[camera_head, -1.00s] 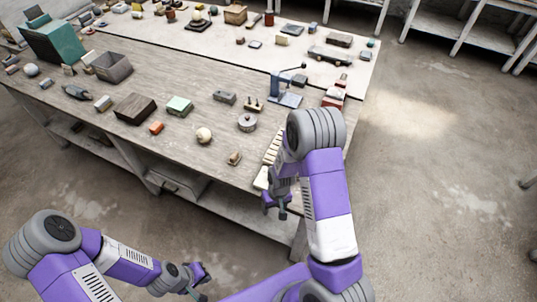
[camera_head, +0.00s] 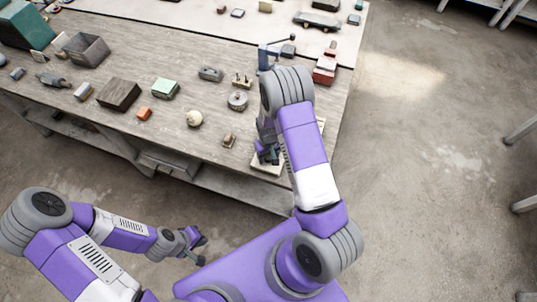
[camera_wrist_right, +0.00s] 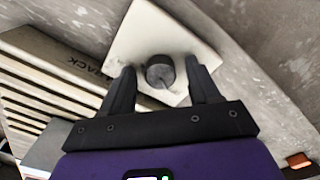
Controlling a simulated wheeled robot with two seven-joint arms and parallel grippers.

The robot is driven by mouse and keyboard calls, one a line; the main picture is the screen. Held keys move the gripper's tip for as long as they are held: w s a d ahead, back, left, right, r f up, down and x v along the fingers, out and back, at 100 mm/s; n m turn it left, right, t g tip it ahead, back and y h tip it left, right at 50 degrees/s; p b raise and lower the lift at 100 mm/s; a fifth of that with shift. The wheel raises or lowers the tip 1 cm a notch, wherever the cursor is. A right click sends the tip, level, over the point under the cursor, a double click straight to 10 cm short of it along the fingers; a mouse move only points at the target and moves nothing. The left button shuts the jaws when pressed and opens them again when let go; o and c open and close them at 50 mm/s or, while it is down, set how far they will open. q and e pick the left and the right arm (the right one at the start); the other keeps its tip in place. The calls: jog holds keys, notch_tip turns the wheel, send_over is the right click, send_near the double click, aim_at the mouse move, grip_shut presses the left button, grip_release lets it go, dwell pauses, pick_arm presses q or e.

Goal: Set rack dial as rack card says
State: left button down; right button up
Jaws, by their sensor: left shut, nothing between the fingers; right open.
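In the right wrist view a dark round dial knob (camera_wrist_right: 160,70) stands on a pale square plate (camera_wrist_right: 150,28). A pale slatted rack (camera_wrist_right: 50,66) lettered "RACK" lies beside it at the left. My right gripper (camera_wrist_right: 161,88) is open, its fingers on either side of the knob in the picture; contact cannot be told. In the head view the right gripper (camera_head: 267,154) is over the pale plate (camera_head: 262,168) at the table's front right, and my arm hides most of the rack. I cannot make out the rack card or dial marks. My left gripper (camera_head: 200,246) is shut and empty, off the table.
On the wooden table (camera_head: 180,135) a small tan block (camera_head: 229,141), a pale ball (camera_head: 194,118), a round grey tin (camera_head: 237,100) and an orange block (camera_head: 144,113) stand left of the right arm. A red object (camera_head: 326,65) is behind it.

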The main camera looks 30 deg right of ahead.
jog(key=shift+w, duration=0.1)
jog(key=shift+c, duration=1.1)
jog(key=c, duration=0.8)
